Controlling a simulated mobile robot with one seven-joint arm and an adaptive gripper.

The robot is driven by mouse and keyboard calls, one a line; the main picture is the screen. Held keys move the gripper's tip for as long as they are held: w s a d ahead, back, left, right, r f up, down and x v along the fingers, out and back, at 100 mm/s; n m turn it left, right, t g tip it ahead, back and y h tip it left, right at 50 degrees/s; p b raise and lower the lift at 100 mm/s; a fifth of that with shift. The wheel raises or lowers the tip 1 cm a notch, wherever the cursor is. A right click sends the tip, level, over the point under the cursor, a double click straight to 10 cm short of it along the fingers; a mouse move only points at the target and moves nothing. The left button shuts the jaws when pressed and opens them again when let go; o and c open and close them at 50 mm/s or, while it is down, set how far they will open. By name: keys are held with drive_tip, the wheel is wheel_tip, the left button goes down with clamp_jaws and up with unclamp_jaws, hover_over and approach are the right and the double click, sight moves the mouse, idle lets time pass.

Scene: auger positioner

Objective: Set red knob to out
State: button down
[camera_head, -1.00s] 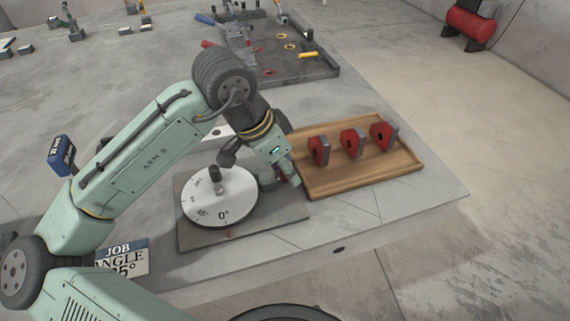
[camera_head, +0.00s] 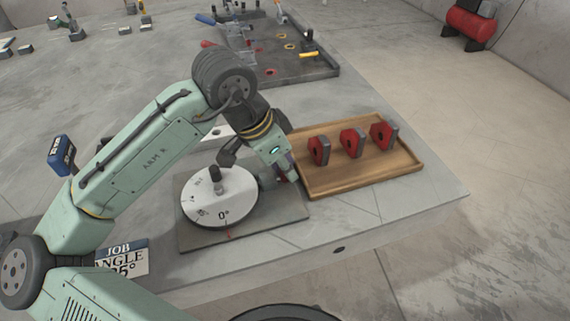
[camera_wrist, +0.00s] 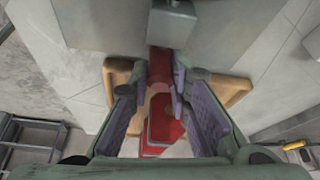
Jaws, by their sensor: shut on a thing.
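The white dial disc (camera_head: 218,202) with a dark upright handle (camera_head: 217,178) sits on a grey plate (camera_head: 195,238); it reads 0° at a small red mark (camera_head: 229,231). In the wrist view the red knob (camera_wrist: 159,60) lies between my fingers and adjoins a grey block (camera_wrist: 172,22). My gripper (camera_wrist: 160,88) is shut on the knob, with purple finger pads on both sides. In the head view my gripper (camera_head: 288,175) is at the right side of the dial, and its own body mostly hides the knob.
A wooden tray (camera_head: 345,186) with three red-and-grey clamps (camera_head: 354,141) stands just right of my gripper. A dark fixture board (camera_head: 290,74) is at the back. A job angle sign (camera_head: 122,258) lies at the front left. The table's front right corner is clear.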

drive_tip(key=shift+w+d, duration=0.15)
drive_tip(key=shift+d, duration=0.35)
drive_tip(key=shift+w+d, duration=0.15)
drive_tip(key=shift+d, duration=0.35)
drive_tip(key=c, duration=1.5)
unclamp_jaws()
drive_tip(key=shift+r, duration=0.1)
drive_tip(key=v, duration=1.2)
